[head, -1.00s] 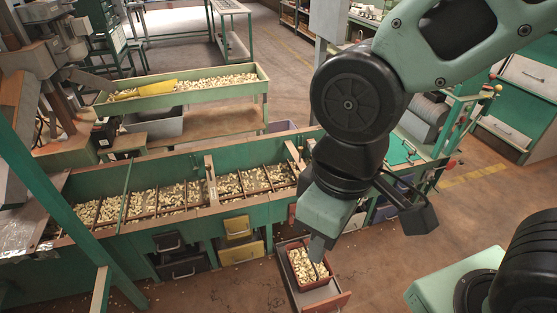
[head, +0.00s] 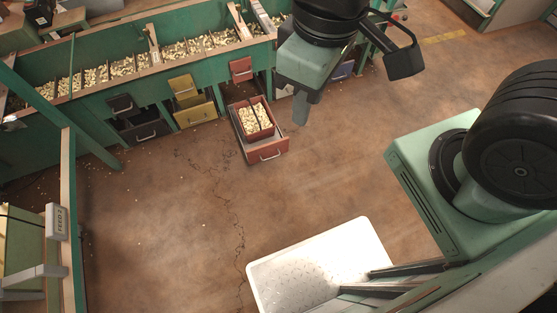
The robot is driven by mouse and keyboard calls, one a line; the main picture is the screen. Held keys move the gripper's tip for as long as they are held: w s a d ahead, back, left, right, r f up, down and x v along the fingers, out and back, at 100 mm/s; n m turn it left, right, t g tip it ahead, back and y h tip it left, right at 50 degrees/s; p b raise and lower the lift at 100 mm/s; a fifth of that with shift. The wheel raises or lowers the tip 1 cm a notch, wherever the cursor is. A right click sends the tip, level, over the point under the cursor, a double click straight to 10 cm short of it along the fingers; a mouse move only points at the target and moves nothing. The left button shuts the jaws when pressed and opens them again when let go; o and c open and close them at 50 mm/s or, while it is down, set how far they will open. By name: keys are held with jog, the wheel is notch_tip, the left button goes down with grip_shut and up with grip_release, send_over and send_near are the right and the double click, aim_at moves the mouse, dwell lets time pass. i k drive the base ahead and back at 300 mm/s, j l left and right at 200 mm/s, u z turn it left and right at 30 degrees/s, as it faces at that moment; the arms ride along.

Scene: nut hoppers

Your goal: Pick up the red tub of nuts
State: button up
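The red tub of nuts (head: 248,136) is a small red box filled with pale nuts, with a divider or thin bar across its middle. It sits inside a pulled-out drawer with a red front (head: 270,153) at the base of the green hopper bench. My gripper (head: 301,112) points down to the right of the tub, apart from it in the picture. Its grey fingers overlap from this side, so I cannot tell if they are open or shut. No object shows at their tips.
The green hopper bench (head: 95,112) holds several nut compartments, with yellow drawers (head: 195,113) and dark drawers (head: 145,133) below. A pale tray-like platform (head: 300,262) is at the lower middle. The brown floor before the open drawer is clear.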

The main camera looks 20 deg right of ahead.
aim_at(269, 132)
jog(key=i+l+u, duration=0.2)
jog(key=i+l, duration=0.15)
jog(key=l, duration=0.3)
jog(key=i+l+u, duration=0.1)
jog(key=l, duration=0.25)
jog(key=i+l+u, duration=0.1)
jog(key=i+l, duration=0.3)
jog(key=l, duration=0.35)
jog(key=i+l+u, duration=0.15)
jog(key=l, duration=0.2)
jog(key=i+l+u, duration=0.1)
jog(key=l, duration=0.3)
